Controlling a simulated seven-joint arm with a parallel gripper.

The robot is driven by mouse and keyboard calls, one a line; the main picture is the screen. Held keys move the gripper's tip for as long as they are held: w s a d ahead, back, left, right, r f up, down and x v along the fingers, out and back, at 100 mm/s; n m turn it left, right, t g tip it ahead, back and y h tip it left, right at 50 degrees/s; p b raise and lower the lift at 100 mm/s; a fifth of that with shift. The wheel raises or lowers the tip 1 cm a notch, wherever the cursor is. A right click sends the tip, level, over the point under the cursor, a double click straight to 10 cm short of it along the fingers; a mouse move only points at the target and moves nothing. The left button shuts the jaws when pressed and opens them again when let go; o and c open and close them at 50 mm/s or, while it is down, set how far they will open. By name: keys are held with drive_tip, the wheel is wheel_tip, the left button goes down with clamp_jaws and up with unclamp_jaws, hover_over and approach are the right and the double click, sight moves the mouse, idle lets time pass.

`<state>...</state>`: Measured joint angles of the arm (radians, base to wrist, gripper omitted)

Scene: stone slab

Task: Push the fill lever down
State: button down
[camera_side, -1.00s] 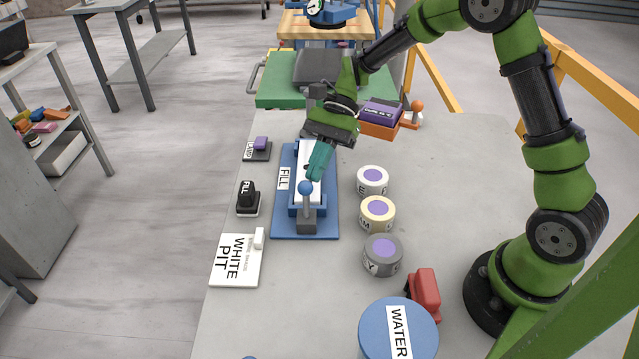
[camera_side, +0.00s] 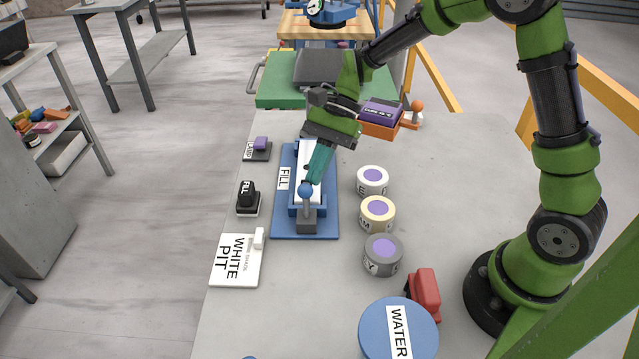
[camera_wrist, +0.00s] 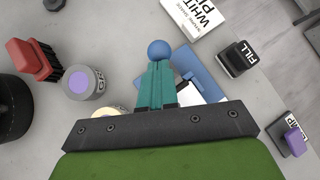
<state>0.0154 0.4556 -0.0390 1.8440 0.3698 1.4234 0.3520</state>
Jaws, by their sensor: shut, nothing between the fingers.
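The fill lever stands upright at the near end of the blue fill station (camera_side: 328,225), with a blue ball knob (camera_side: 306,188) on a short grey stem. A white label reading FILL lies on the station's left side. My gripper (camera_side: 309,184) has its teal fingers shut and empty, tips angled down right behind the knob. In the wrist view the gripper (camera_wrist: 158,64) has its fingertips at the blue knob (camera_wrist: 158,49), seemingly touching or nearly so. The fingers and palm hide most of the station there.
Three round pots, white (camera_side: 373,181), cream (camera_side: 378,215) and grey (camera_side: 383,255), stand right of the station. A black FILL stamp (camera_side: 248,198) and a WHITE PIT plate (camera_side: 237,260) lie left. A blue WATER drum (camera_side: 399,328) and red block (camera_side: 425,292) are nearer.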

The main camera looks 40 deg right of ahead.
sight(311, 191)
drive_tip(key=shift+s+a+r+n+t+h, duration=0.15)
drive_tip(key=shift+s+a+n+t+h, duration=0.05)
drive_tip(key=shift+s+a+t+h, duration=0.35)
drive_tip(key=shift+s+a+r+n+t+h, duration=0.15)
drive_tip(key=shift+s+a+n+t+h, duration=0.05)
drive_tip(key=shift+s+a+t+h, duration=0.4)
drive_tip(key=s+a+f+t+h, duration=0.2)
drive_tip(key=s+a+f+h, duration=0.1)
drive_tip(key=s+a+f, duration=0.1)
drive_tip(key=shift+s+a+n, duration=0.3)
drive_tip(key=shift+s+a, duration=0.35)
drive_tip(key=shift+t, duration=0.25)
drive_tip(key=s+d+r, duration=0.1)
drive_tip(key=s+r, duration=0.5)
drive_tip(key=r, duration=0.5)
drive_tip(key=shift+d+r, duration=0.25)
drive_tip(key=shift+d, duration=0.05)
drive_tip(key=shift+s, duration=0.1)
